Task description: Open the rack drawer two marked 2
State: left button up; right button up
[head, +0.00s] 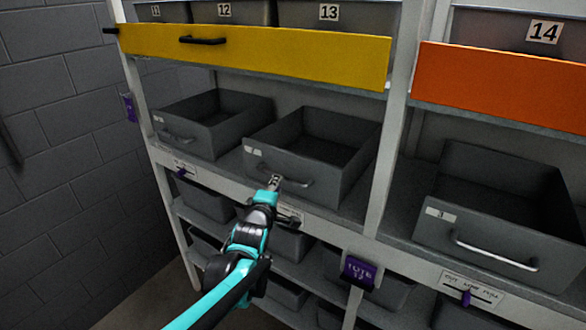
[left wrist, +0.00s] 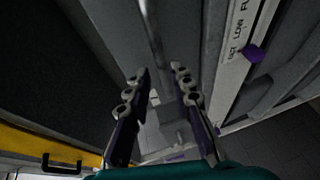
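The middle grey drawer (head: 330,195) sits on the rack's middle shelf, between a grey drawer at left (head: 187,143) and the drawer marked 3 (head: 470,235). Its label is too small to read. Its front carries a metal bar handle (head: 300,184). My left gripper (head: 274,181) is at the left end of this handle. In the left wrist view, the left gripper's fingers (left wrist: 161,75) stand apart, with the light handle bar (left wrist: 153,30) lined up between their tips. I cannot tell whether they touch it. My right gripper is out of view.
A yellow panel (head: 260,58) and an orange panel (head: 500,88) front the upper shelves. A white post (head: 385,150) stands right of the middle drawer. Purple tags (head: 360,272) hang on the rack. A grey block wall (head: 60,130) stands at left.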

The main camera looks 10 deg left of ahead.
pick_arm(q)
jog(key=w, duration=0.2)
jog(key=w+f, duration=0.1)
jog(key=w, duration=0.3)
jog(key=shift+w+a+f, duration=0.1)
jog(key=shift+a+f, duration=0.05)
jog(key=shift+a, duration=0.1)
grip_shut()
